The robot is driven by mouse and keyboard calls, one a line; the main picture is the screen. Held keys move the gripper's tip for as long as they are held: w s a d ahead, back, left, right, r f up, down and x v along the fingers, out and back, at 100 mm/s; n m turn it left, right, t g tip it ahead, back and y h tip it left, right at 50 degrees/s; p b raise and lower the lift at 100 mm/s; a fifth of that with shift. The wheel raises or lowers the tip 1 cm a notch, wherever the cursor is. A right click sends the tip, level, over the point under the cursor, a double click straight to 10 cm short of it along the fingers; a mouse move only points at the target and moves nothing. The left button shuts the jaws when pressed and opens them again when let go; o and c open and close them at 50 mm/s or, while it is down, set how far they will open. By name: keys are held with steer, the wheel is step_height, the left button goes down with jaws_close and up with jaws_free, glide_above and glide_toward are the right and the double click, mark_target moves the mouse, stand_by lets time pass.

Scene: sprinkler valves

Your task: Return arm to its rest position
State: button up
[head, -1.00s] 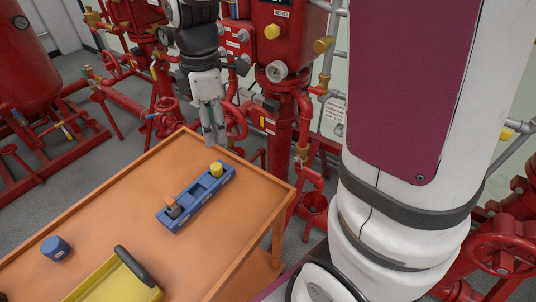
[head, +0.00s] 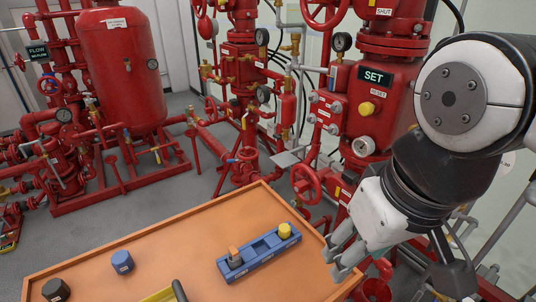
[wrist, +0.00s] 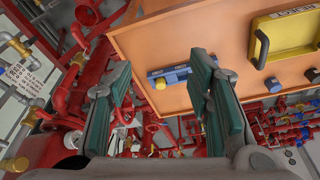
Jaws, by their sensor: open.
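My gripper (head: 340,259) is open and empty at the right of the head view. It hangs in the air near the right corner of the orange table, with my arm bent above it. In the wrist view my gripper's two green-padded fingers (wrist: 160,100) stand wide apart with nothing between them. Beyond them the wrist view shows the orange table (wrist: 150,45) and red pipework.
On the orange table (head: 190,240) sit a blue tray (head: 262,252) holding a yellow cap (head: 284,230), a blue cylinder (head: 122,262), a black cylinder (head: 56,290) and a yellow tray (wrist: 290,32). Red valve pipes with a handwheel (head: 306,180) stand close behind my gripper.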

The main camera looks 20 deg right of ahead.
step_height(320, 180, up, 7)
steer(key=t+p, duration=0.1)
steer(key=p, duration=0.4)
steer(key=shift+f, duration=0.2)
steer(key=shift+d, duration=0.1)
stand_by(0.5)
